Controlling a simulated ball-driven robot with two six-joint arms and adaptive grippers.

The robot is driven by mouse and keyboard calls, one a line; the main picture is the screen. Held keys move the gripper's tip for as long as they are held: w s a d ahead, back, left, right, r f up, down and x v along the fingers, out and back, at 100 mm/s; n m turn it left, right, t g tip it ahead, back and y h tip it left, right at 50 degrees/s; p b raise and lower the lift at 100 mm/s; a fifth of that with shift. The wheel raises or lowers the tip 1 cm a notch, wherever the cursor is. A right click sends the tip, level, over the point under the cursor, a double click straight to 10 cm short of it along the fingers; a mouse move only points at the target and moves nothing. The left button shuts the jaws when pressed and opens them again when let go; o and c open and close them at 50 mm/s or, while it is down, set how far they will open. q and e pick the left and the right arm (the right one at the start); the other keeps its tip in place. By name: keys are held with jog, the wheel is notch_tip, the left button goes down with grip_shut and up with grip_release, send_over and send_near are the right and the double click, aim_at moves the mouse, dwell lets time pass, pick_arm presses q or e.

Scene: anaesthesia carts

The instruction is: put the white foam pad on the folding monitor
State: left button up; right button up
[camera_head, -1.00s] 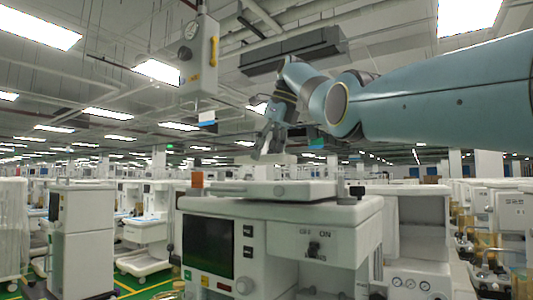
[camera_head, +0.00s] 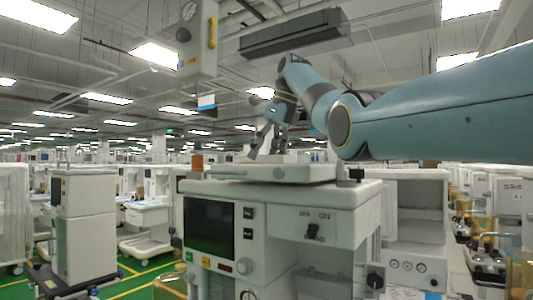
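The white foam pad (camera_head: 287,158) is a thin pale slab at the middle of the head view. It lies flat at the top of the folding monitor (camera_head: 278,173), with no clear gap between them. The monitor is a flat white panel folded down on top of a white anaesthesia cart (camera_head: 268,196). My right gripper (camera_head: 264,153) comes down from above, its fingertips at the pad. Whether the fingers still grip the pad or stand apart from it is too small to tell. My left gripper is out of view.
The cart's front has a dark screen (camera_head: 209,228), knobs and switches. An orange block (camera_head: 197,161) stands behind the cart's top left. A white box with a gauge (camera_head: 195,40) hangs above. Other carts stand on both sides; green floor (camera_head: 135,283) shows at lower left.

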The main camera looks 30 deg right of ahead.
jog(key=shift+r, duration=0.25)
jog(key=b+v, duration=0.2)
jog(key=v, duration=0.3)
jog(key=shift+s+r, duration=0.15)
jog(key=v, duration=0.6)
jog(key=shift+r, duration=0.3)
jog(key=shift+s+f, duration=0.1)
jog(key=shift+s, duration=0.05)
